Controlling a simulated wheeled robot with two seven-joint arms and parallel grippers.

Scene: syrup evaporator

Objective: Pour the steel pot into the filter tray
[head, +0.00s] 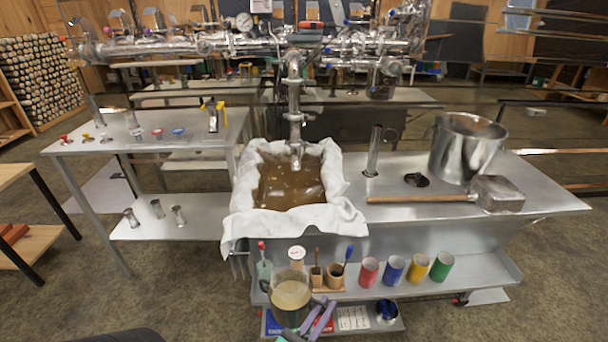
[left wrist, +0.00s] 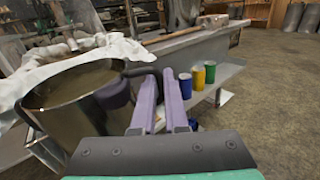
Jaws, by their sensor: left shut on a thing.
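The steel pot (head: 291,318) is at the bottom centre of the head view, with brownish liquid inside. It looks upright, and it fills the left of the left wrist view (left wrist: 60,120). My left gripper (head: 321,312), with purple fingers, is shut on the pot's dark handle at its right side; the fingers also show in the left wrist view (left wrist: 163,92). The filter tray (head: 240,222), lined with white cloth and holding brown liquid, lies beyond the pot on the steel bench. Its cloth shows in the left wrist view (left wrist: 118,52). My right gripper is out of view.
A spouted pipe (head: 295,105) hangs over the tray. A large steel bucket (head: 463,148) and a mallet (head: 495,193) are on the bench at right. Red, blue, yellow and green cylinders (head: 393,268) and small bottles line the front shelf near the pot.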

